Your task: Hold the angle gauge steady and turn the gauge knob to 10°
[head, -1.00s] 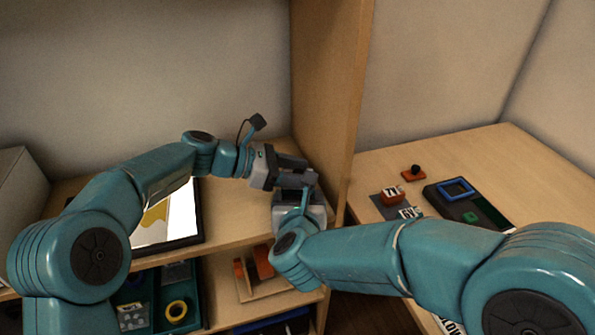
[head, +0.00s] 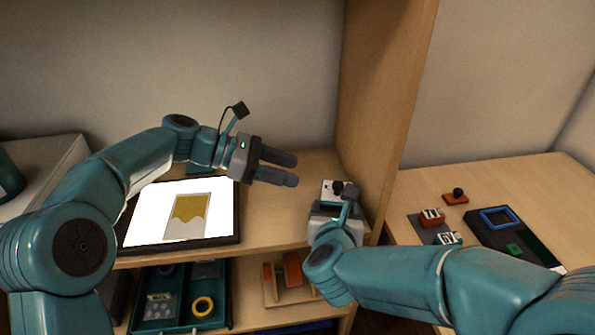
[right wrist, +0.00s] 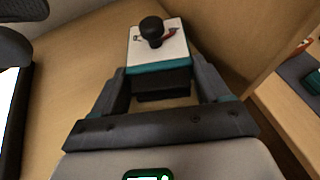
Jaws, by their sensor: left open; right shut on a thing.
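The angle gauge (head: 328,188) stands on the wooden shelf in front of my right gripper (head: 335,206). In the right wrist view the angle gauge (right wrist: 176,50) has a white face, a teal edge and a dark body. The black gauge knob (right wrist: 151,29) sticks up from its face, with a red pointer beside it. The knob also shows in the head view (head: 338,187). My right gripper is shut on the gauge's dark body, one finger on each side. The scale is too small to read. My left gripper (head: 288,169) is open and empty, left of the gauge and apart from it.
A tablet (head: 150,225) with a white screen lies on the shelf at left. An upright wooden panel (head: 385,110) stands close to the right of the gauge. A lower shelf holds a teal tray (head: 180,322). The right table carries a dark tray (head: 540,258) and small blocks.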

